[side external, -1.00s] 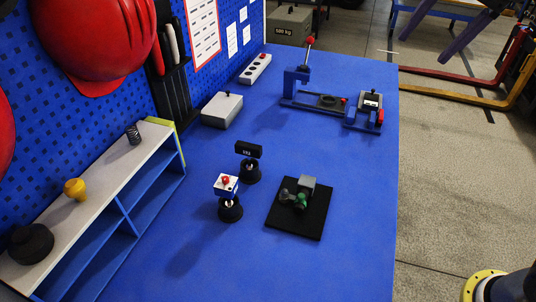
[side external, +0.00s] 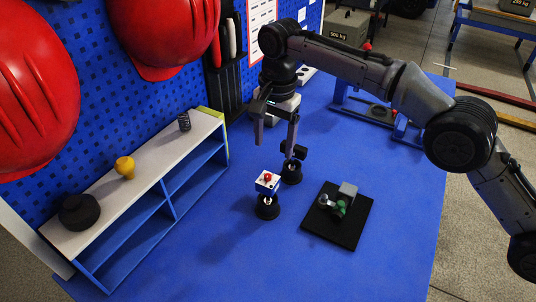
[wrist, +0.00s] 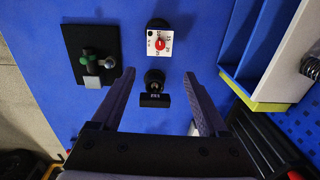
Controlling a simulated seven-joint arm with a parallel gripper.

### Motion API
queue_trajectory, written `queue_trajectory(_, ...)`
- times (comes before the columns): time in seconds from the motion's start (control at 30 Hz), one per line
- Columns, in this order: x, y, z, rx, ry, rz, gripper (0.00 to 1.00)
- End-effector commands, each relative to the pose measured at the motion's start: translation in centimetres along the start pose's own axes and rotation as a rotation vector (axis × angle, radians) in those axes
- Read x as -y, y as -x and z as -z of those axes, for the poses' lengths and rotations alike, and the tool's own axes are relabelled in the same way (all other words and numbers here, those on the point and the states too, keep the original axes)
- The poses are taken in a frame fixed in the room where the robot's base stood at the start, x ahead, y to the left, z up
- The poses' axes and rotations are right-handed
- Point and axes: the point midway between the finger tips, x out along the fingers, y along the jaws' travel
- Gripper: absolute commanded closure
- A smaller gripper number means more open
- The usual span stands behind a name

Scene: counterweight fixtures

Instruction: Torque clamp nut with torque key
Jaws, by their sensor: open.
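A black plate (side external: 325,231) carries a grey block (side external: 348,190), a green part (side external: 340,208) and a round grey knob (side external: 324,200); I cannot tell which is the clamp nut. A white box with a red dial (side external: 267,182) stands on a round black base; it also shows in the wrist view (wrist: 152,44). Behind it a small black block (side external: 298,152) stands on another round black base. Which one is the torque key is unclear. My gripper (side external: 275,147) is open and empty above these two stands; in the wrist view its fingers (wrist: 159,73) spread either side of them.
A white-topped blue shelf (side external: 150,170) on the left holds a black knob (side external: 79,211), a yellow knob (side external: 125,167) and a spring (side external: 184,121). A blue fixture (side external: 372,107) stands at the back, partly behind my arm. The blue table's front (side external: 300,270) is clear.

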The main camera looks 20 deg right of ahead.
Motion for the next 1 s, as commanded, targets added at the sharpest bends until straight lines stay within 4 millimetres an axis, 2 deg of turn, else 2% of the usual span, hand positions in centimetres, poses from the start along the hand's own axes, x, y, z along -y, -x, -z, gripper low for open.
queue_trajectory(0.03, 0.1, -1.4, -0.8, 0.004, 0.013, -0.021, 0.22)
queue_trajectory(0.1, 0.1, -2.5, -1.5, 0.008, 0.024, -0.039, 0.22)
queue_trajectory(0.23, 0.1, -3.0, -2.2, 0.009, 0.037, -0.046, 0.22)
queue_trajectory(0.47, 0.0, -4.7, -2.2, 0.009, 0.036, -0.047, 0.22)
queue_trajectory(1.0, -0.3, -10.3, -2.2, 0.009, 0.036, -0.047, 0.22)
